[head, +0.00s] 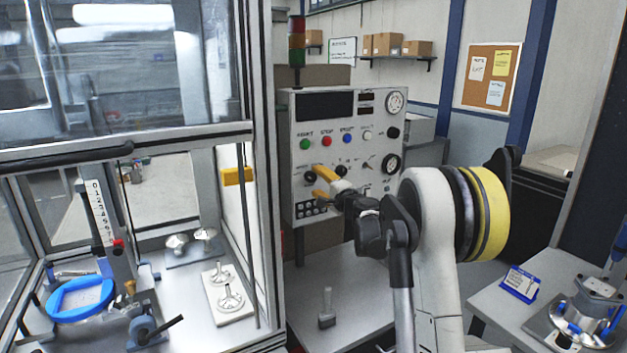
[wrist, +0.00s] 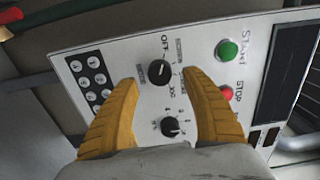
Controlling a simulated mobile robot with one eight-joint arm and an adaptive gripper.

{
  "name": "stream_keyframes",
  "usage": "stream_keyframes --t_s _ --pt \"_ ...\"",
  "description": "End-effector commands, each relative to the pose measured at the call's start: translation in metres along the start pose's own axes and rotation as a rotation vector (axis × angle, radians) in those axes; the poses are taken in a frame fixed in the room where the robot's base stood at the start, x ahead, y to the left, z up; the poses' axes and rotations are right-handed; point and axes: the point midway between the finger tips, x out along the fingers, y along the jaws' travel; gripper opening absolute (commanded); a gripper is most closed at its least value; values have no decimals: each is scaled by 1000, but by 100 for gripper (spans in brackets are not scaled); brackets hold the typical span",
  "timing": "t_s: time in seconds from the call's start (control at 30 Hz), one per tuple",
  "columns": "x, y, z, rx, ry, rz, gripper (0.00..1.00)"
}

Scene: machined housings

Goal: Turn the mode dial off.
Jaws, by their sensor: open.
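The control panel (head: 345,150) stands upright behind my gripper (head: 316,182). In the wrist view the panel appears turned. The mode dial (wrist: 159,72) is a black round knob with a pale pointer mark, and OFF and JOG are among the labels around it. The pointer seems to slant toward the upper right of the wrist view, but its exact setting is too small to tell. My gripper (wrist: 160,77) is open, with one yellow finger on each side of the dial. I cannot tell whether either finger touches it.
A second black dial (wrist: 170,126) with numbers lies between the fingers, nearer the palm. The green START button (wrist: 228,49) and red STOP button (wrist: 226,95) are near the right finger. A glazed frame (head: 262,180) stands left of the panel.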

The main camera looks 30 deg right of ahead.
Motion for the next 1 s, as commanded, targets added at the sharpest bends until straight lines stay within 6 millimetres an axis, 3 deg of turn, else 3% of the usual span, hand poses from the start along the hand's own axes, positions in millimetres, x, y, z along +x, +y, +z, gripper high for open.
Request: stream_keyframes --t_s 0.2,0.4,1.0 --pt "-52 0 -1 0 2 0 56" --pt "-81 0 -1 0 1 0 56" --pt "-88 0 0 0 0 0 56"
